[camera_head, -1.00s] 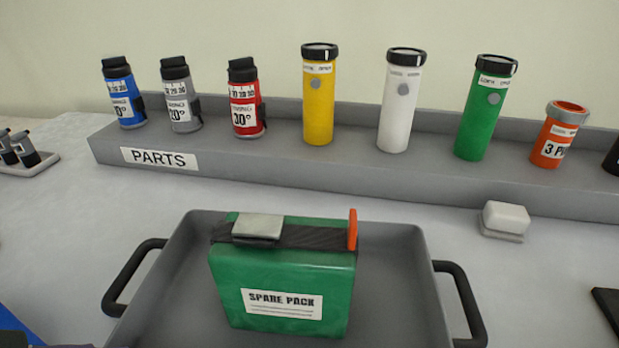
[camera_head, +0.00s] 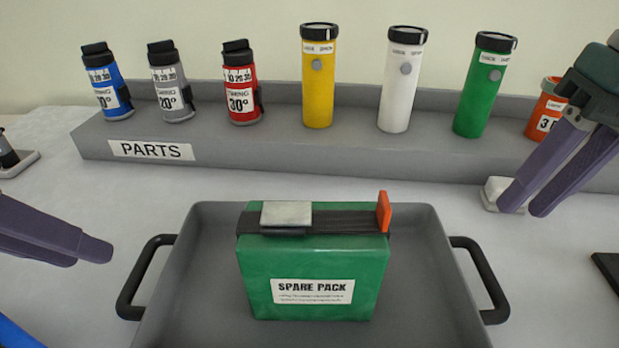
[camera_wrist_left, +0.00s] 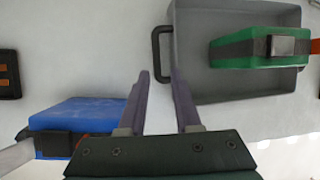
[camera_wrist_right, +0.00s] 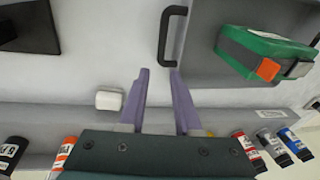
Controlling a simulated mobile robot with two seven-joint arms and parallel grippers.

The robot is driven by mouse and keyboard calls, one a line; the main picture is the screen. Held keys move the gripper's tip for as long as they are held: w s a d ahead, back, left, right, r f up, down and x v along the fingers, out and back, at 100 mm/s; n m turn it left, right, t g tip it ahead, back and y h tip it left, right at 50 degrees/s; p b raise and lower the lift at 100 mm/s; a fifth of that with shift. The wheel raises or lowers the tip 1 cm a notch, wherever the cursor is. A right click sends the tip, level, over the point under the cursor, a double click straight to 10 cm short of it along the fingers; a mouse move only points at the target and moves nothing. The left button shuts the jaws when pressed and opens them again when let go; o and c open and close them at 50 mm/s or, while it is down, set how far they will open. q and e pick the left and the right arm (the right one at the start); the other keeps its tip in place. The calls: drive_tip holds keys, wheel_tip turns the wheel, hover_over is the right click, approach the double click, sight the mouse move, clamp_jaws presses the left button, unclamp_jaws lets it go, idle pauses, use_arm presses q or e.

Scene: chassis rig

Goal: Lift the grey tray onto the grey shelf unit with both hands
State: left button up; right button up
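The grey tray (camera_head: 420,290) lies on the table in front of me, with a black handle on its left side (camera_head: 143,278) and one on its right (camera_head: 482,280). A green SPARE PACK case (camera_head: 312,265) stands in it. My left gripper (camera_head: 92,254) is open and empty, left of the left handle and apart from it; that handle shows ahead of the fingers in the left wrist view (camera_wrist_left: 157,55). My right gripper (camera_head: 522,211) is open and empty, above and behind the right handle, which shows in the right wrist view (camera_wrist_right: 166,38). No separate grey shelf unit is identifiable.
A long grey rack labelled PARTS (camera_head: 250,150) runs behind the tray, holding several coloured cylinders. A small white block (camera_head: 490,192) sits by my right fingers. A blue case (camera_wrist_left: 80,115) lies left of the tray. A dark flat item (camera_head: 608,268) lies at right.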

sight(136, 270)
use_arm(q)
drive_tip(key=shift+w+a, duration=0.1)
drive_tip(key=shift+a, duration=0.15)
use_arm(e)
drive_tip(key=shift+s+a+f+g, duration=0.1)
drive_tip(key=shift+s+g, duration=0.5)
drive_tip(key=shift+s, duration=0.45)
